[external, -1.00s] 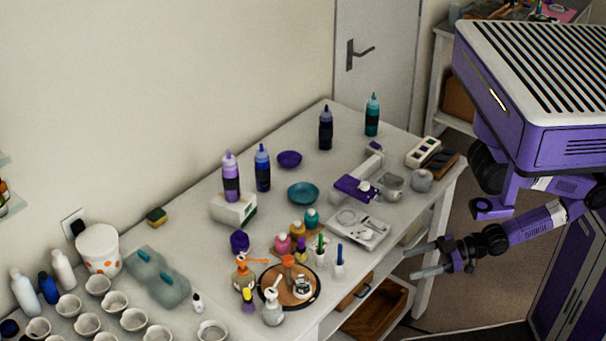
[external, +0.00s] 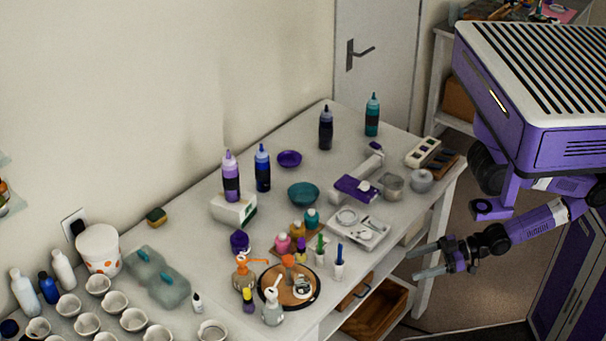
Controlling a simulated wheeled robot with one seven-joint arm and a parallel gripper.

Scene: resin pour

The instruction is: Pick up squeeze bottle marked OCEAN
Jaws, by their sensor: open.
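Several squeeze bottles stand upright toward the back of the white table: a purple one (external: 231,178) on a white box, a blue one (external: 262,168), a dark navy one (external: 326,129) and a teal one (external: 372,116). Each has a dark band, but no lettering is legible, so I cannot tell which is marked OCEAN. My gripper (external: 419,262) is open and empty. It is off the table's right front edge, in front of the drawers and well apart from the bottles.
A round tray (external: 313,298) with small bottles is at the front. White cups crowd the left end. Some bare tabletop shows around the navy bottle.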

